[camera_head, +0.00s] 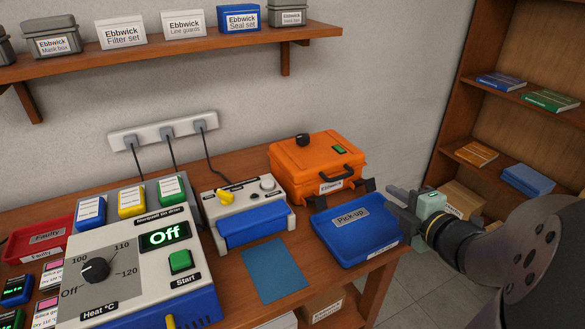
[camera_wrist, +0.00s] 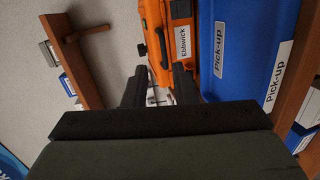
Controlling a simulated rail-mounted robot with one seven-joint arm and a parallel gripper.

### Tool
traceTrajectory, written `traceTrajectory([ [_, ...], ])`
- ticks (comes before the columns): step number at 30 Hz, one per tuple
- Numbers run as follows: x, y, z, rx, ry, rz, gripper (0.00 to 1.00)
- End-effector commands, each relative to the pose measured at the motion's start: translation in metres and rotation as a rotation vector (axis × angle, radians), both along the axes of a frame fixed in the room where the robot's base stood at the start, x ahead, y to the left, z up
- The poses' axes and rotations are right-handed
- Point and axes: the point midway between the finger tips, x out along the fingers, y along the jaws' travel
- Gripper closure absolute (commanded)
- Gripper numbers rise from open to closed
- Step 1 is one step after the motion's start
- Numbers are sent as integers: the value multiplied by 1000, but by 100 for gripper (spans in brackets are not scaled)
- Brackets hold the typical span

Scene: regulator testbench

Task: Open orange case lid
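The orange case (camera_head: 312,178) stands at the back right of the bench with its lid (camera_head: 320,150) shut. A black knob and a green patch are on the lid, and a dark carry handle (camera_head: 335,178) is on the front. The case also shows at the top of the wrist view (camera_wrist: 155,38), with its white Ebbwick label. My gripper (camera_head: 382,196) is to the right of and in front of the case, by the back right corner of the blue tray. Its two fingers stand apart in the wrist view (camera_wrist: 159,75), with nothing held between them. They appear clear of the lid.
The blue Pick-up tray (camera_head: 345,246) lies in front of the case. A grey-and-blue test unit (camera_head: 245,205) is to its left, and a larger heater unit (camera_head: 130,270) is farther left. A wall shelf (camera_head: 180,50) hangs above. A bookcase (camera_head: 460,120) stands at right.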

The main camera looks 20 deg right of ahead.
Motion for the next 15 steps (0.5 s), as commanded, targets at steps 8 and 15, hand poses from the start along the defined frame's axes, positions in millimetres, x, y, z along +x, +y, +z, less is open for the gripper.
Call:
traceTrajectory([
  [8,-1,10,-10,-40,-38,96,76],
  [15,43,20,-19,-38,-36,98,76],
])
